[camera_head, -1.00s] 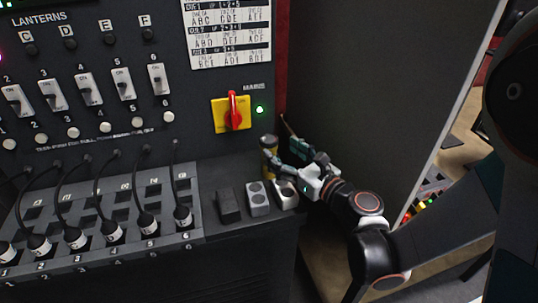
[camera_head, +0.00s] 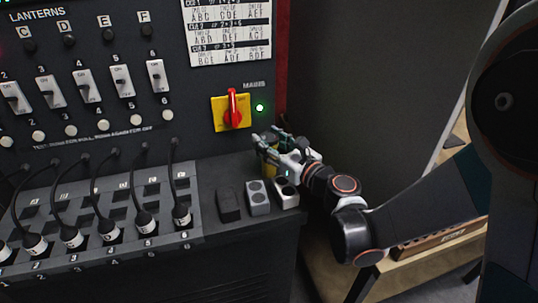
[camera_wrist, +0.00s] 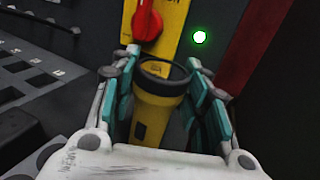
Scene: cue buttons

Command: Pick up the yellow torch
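The yellow torch (camera_wrist: 152,112) stands upright on the console ledge, its dark-rimmed head at the top, below the red switch. In the wrist view it is between the two teal-padded fingers of my gripper (camera_wrist: 160,98). A finger lies on each side of it, with a visible gap on the right; contact on the left is unclear. In the head view, my gripper (camera_head: 277,148) reaches the torch (camera_head: 267,152) from the right and hides part of it.
A red rotary switch on a yellow plate (camera_head: 220,119) is on the panel just above. Grey and black boxes (camera_head: 257,198) stand on the ledge in front. Cabled plugs (camera_head: 107,231) fill the left. A dark side wall (camera_head: 350,80) rises at right.

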